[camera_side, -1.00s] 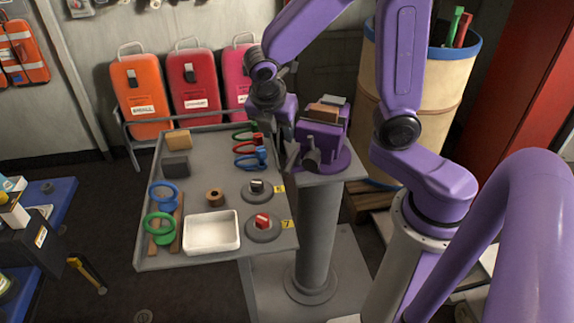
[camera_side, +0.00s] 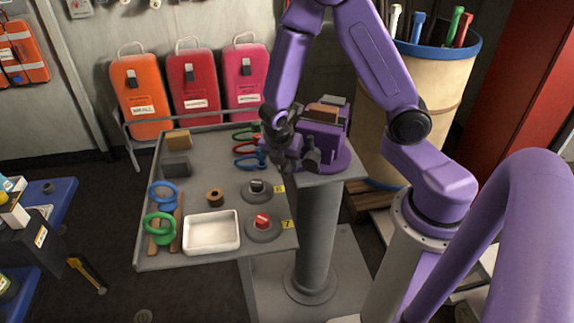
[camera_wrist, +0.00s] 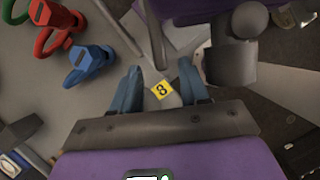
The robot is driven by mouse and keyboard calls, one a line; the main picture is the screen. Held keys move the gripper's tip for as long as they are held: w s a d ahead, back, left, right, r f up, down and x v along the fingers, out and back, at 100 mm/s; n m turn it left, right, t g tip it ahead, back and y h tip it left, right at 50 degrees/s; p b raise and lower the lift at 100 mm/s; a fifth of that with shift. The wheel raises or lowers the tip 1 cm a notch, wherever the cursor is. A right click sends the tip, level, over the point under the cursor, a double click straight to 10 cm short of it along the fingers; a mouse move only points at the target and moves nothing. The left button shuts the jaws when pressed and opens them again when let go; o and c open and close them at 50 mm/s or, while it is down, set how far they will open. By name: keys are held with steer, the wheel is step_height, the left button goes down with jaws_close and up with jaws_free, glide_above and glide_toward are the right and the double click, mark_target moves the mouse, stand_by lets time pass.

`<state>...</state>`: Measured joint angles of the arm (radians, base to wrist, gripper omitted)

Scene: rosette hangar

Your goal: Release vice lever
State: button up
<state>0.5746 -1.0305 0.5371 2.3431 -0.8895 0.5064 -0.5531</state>
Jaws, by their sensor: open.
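The purple vice (camera_side: 328,142) stands on a grey pedestal at the table's right, with a brown block (camera_side: 322,112) at its top. Its dark grey screw head (camera_side: 312,158) faces the front left and also shows in the wrist view (camera_wrist: 233,55). A thin grey rod, apparently the lever (camera_wrist: 152,35), lies just beyond my fingers in the wrist view. My gripper (camera_side: 285,168) is open and empty, just left of the screw head. In the wrist view my gripper (camera_wrist: 160,88) has its two blue-grey fingers apart, with the rod's near end roughly between them. Whether they touch it is unclear.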

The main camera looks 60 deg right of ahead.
mark_target(288, 168)
steer(key=shift+x, duration=1.6)
jaws_close()
